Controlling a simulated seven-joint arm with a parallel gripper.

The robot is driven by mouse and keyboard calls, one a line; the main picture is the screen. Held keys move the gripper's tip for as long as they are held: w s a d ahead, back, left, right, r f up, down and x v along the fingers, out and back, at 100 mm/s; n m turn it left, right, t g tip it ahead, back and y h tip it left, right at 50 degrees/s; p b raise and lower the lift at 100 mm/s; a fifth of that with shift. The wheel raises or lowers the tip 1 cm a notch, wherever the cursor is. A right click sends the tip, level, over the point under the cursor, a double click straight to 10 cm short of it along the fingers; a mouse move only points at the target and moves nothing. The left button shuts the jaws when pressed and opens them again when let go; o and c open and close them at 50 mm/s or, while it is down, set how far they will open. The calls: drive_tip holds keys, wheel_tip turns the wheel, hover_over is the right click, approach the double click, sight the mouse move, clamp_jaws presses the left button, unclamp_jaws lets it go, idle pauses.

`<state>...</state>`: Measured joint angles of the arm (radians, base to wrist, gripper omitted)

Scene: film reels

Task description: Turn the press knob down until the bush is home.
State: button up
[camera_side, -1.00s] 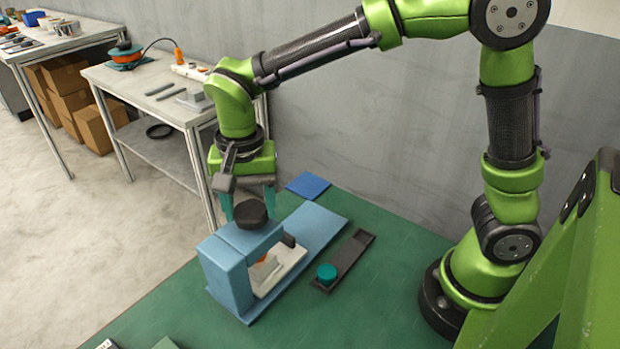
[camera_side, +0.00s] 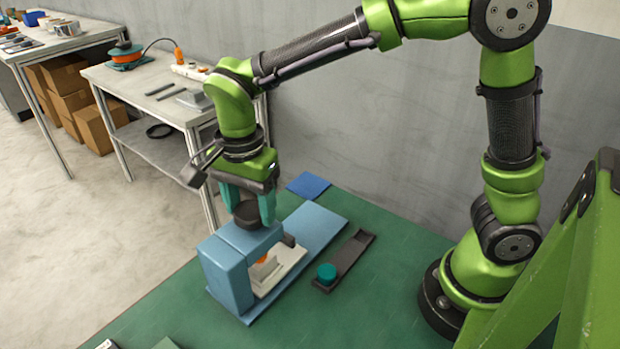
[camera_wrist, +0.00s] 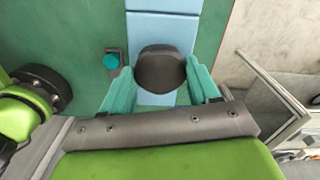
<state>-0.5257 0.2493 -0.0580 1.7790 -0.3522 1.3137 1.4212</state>
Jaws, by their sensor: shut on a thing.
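The press (camera_side: 228,270) is a light blue frame on a blue base plate, standing on the green work surface. Its dark round knob (camera_side: 247,214) is on top; in the wrist view the knob (camera_wrist: 161,70) sits between the teal fingers. My gripper (camera_side: 248,208) points down over the press and is shut on the knob, one finger on each side. Under the press arm are a pale holder (camera_side: 285,268) and a small orange part (camera_side: 264,258). The bush cannot be made out for certain, and how deep it sits is hidden.
A dark narrow tray (camera_side: 352,252) with a teal round piece (camera_side: 326,272) lies right of the press. A blue flat pad (camera_side: 308,185) lies behind. A side table (camera_side: 150,100) with tools stands at the back left. Green surface is free at the front right.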

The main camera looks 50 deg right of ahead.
sight(251, 209)
idle(0.3)
drive_tip(key=o, duration=1.1)
drive_tip(key=shift+c, duration=0.2)
drive_tip(key=shift+r, duration=0.15)
wheel_tip(251, 209, up, 17)
drive_tip(key=shift+f, duration=0.2)
